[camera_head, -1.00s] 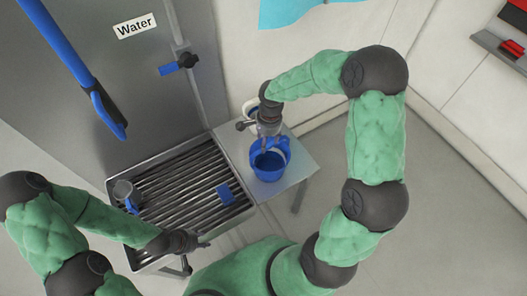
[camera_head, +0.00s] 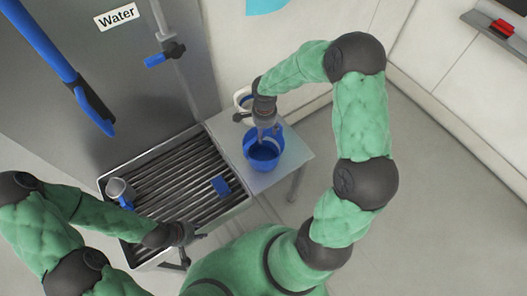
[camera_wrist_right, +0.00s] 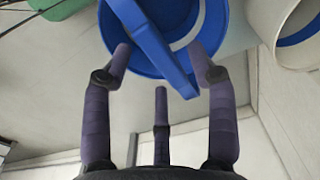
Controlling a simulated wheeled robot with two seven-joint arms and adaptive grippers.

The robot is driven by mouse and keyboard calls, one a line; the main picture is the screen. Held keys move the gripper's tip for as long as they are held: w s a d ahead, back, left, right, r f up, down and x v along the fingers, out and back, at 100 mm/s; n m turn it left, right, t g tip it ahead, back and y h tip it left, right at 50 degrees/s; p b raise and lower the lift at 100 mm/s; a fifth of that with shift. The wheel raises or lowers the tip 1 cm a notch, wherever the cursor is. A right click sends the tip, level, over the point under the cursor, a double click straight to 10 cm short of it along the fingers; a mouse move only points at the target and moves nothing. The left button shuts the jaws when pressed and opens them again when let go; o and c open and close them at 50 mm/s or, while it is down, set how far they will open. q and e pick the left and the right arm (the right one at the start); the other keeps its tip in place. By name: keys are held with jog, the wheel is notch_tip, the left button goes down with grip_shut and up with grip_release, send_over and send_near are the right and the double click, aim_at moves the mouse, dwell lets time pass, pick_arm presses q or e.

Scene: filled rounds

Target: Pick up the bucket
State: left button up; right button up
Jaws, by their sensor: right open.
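The blue bucket (camera_head: 264,157) stands on a small grey side table (camera_head: 300,160) right of the grated basin. In the right wrist view the bucket (camera_wrist_right: 115,30) fills the upper middle, with its broad blue handle (camera_wrist_right: 150,40) crossing the opening. My right gripper (camera_head: 266,132) is over the bucket's back rim, pointing down. In its wrist view the right gripper (camera_wrist_right: 165,62) is open, its fingers spread on both sides of the handle; I cannot tell whether they touch it. My left gripper (camera_head: 195,236) is over the basin's front edge, away from the bucket; its fingers are too small to read.
A white container (camera_head: 242,99) stands behind the bucket, also at the right in the wrist view (camera_wrist_right: 300,35). A panel with a Water label (camera_head: 116,16) rises behind.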

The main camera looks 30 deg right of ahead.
notch_tip(320, 180, down, 3)
jog(key=shift+r, duration=0.15)
grip_shut()
jog(key=shift+r, duration=0.1)
